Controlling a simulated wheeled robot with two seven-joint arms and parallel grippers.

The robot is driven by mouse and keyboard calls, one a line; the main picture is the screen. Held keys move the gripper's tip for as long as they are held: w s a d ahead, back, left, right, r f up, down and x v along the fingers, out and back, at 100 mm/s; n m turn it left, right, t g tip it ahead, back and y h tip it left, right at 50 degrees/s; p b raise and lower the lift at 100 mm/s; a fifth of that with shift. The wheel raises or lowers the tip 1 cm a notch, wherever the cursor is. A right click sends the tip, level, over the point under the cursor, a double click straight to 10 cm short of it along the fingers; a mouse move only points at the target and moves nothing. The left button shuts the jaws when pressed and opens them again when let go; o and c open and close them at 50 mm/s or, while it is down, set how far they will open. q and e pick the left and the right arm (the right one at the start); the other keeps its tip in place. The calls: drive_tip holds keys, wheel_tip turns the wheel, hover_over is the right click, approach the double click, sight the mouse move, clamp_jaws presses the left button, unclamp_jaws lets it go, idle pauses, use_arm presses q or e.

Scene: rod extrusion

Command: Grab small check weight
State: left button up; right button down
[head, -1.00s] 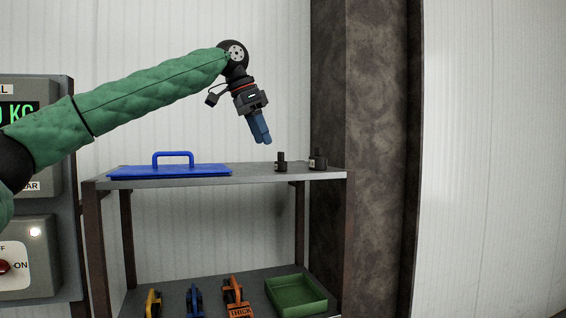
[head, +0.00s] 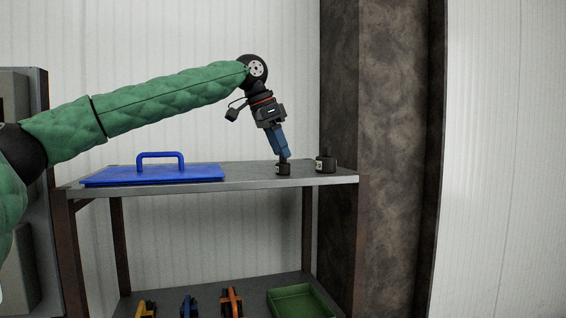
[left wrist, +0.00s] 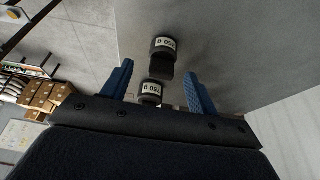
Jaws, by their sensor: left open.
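Two dark check weights stand on the upper shelf. The left one (head: 283,170) looks smaller in the head view, and its upper part is hidden by my left gripper (head: 284,155). The right, larger-looking weight (head: 326,164) stands apart, close to the shelf's right end. My left gripper points down, with its blue fingers open at the top of the left weight. In the left wrist view, one weight (left wrist: 151,91) shows between the open fingers and the other (left wrist: 163,46) lies beyond them. Both have white labels; I cannot tell if the fingers touch. My right gripper is not in view.
A blue plate with a handle (head: 161,174) lies on the left of the upper shelf (head: 245,177). A green tray (head: 301,301) and clamp-like tools (head: 231,302) are on the lower shelf. A brown pillar (head: 372,140) rises just right of the shelf.

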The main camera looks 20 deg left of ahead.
sight(286, 161)
use_arm(q)
drive_tip(key=shift+w+d+f+p, duration=0.25)
drive_tip(key=shift+w+f+p, duration=0.05)
drive_tip(key=shift+f+p, duration=0.25)
drive_tip(key=shift+w+d+f+p, duration=0.25)
drive_tip(key=shift+w+f+p, duration=0.05)
drive_tip(key=shift+f+p, duration=0.25)
drive_tip(key=shift+s+d+f, duration=0.1)
drive_tip(key=shift+d+f, duration=0.1)
drive_tip(key=shift+f, duration=0.65)
drive_tip(key=shift+r, duration=0.1)
drive_tip(key=c, duration=1.2)
drive_tip(key=shift+r, duration=0.1)
